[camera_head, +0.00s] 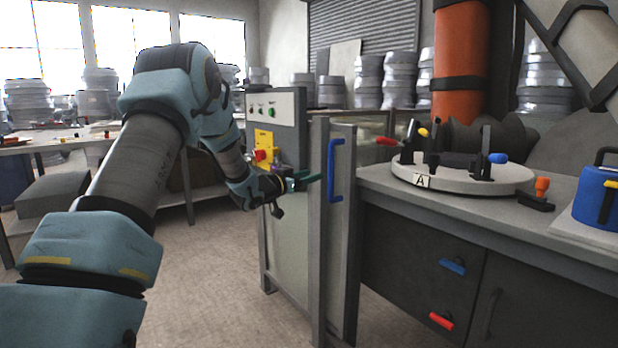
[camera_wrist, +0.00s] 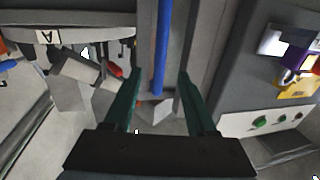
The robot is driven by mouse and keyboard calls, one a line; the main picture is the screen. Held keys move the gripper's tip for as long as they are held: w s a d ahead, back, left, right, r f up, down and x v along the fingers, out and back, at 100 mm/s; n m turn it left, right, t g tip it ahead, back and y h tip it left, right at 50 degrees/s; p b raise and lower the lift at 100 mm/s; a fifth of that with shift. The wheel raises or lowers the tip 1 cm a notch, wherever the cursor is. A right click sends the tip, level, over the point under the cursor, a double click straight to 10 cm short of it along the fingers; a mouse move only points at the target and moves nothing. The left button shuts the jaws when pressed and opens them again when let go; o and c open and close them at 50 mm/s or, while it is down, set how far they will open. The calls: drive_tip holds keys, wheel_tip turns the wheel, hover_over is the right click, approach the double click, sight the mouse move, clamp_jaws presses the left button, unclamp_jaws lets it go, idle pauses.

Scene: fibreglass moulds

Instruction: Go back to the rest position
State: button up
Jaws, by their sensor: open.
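My gripper (camera_head: 304,181) is at the end of my outstretched arm, in front of the grey control cabinet's framed panel (camera_head: 343,262). Its two dark green fingers are apart in the wrist view (camera_wrist: 160,75), with nothing gripped between them. A vertical blue handle (camera_head: 335,170) is on the panel, just right of the fingertips in the head view. In the wrist view the blue handle (camera_wrist: 161,45) runs down the middle, in line with the gap between the fingers. I cannot tell how far the fingertips are from it.
A workbench (camera_head: 480,232) at right bears a round fixture marked A (camera_head: 465,177) and a blue container (camera_head: 596,200). Its front has a blue handle (camera_head: 452,267) and a red handle (camera_head: 441,320). A control box (camera_head: 277,115) stands behind my gripper. Floor is clear below.

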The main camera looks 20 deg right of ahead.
idle(0.3)
drive_tip(key=s+a+f+n+t+y, duration=0.15)
drive_tip(key=a+y, duration=0.25)
drive_tip(key=a, duration=0.4)
drive_tip(key=s+a+f+n+y, duration=0.1)
drive_tip(key=a+f+n+y, duration=0.15)
drive_tip(key=a, duration=0.45)
drive_tip(key=s+a+f+n+t+y, duration=0.1)
drive_tip(key=a+n+y, duration=0.2)
drive_tip(key=a+y, duration=0.35)
drive_tip(key=s+a+f+n+g+y, duration=0.1)
drive_tip(key=s+a+f+n+g, duration=0.15)
drive_tip(key=s+a, duration=0.5)
drive_tip(key=s+a+f+n+g+y, duration=0.1)
drive_tip(key=s+a+g, duration=0.3)
drive_tip(key=s, duration=0.6)
drive_tip(key=s+a+f+n+g+y, duration=0.1)
drive_tip(key=s+a+f+g, duration=0.1)
drive_tip(key=s+a, duration=0.6)
wheel_tip(320, 180, up, 19)
drive_tip(key=s+p, duration=0.2)
drive_tip(key=p, duration=1.6)
drive_tip(key=shift+s+d+p, duration=0.3)
drive_tip(key=shift+d+p, duration=0.05)
drive_tip(key=shift+d, duration=0.05)
